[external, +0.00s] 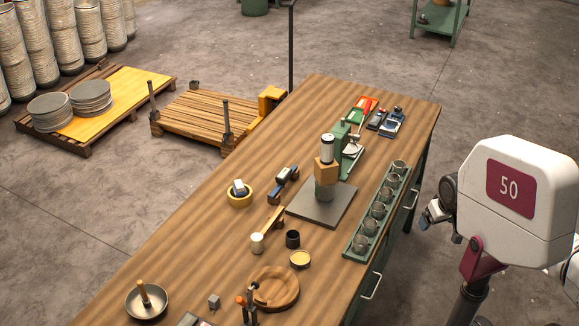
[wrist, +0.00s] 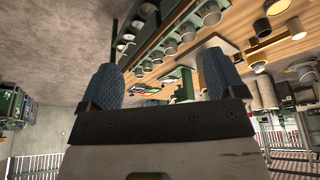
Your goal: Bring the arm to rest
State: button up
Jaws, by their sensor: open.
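My gripper (wrist: 162,80) is open and empty in the wrist view, its two blue ridged finger pads wide apart. In the external view my gripper (external: 436,214) is small and dark at the right, in front of the white housing marked 50. It is off the right side of the wooden workbench (external: 205,200), apart from everything on it.
A green rack (external: 353,247) with several metal bowls lies along the bench's right edge, nearest my gripper. A green press (external: 338,135), a grey plate (external: 305,213), a round wooden dish (external: 290,283) and a metal bowl (external: 135,312) are on the bench. Floor shows beyond the bench.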

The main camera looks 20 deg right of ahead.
jog(key=shift+g, duration=0.7)
jog(key=shift+s+x, duration=0.15)
jog(key=shift+x, duration=0.85)
jog(key=shift+s+x, duration=0.1)
jog(key=shift+x, duration=0.95)
jog(key=shift+d, duration=0.1)
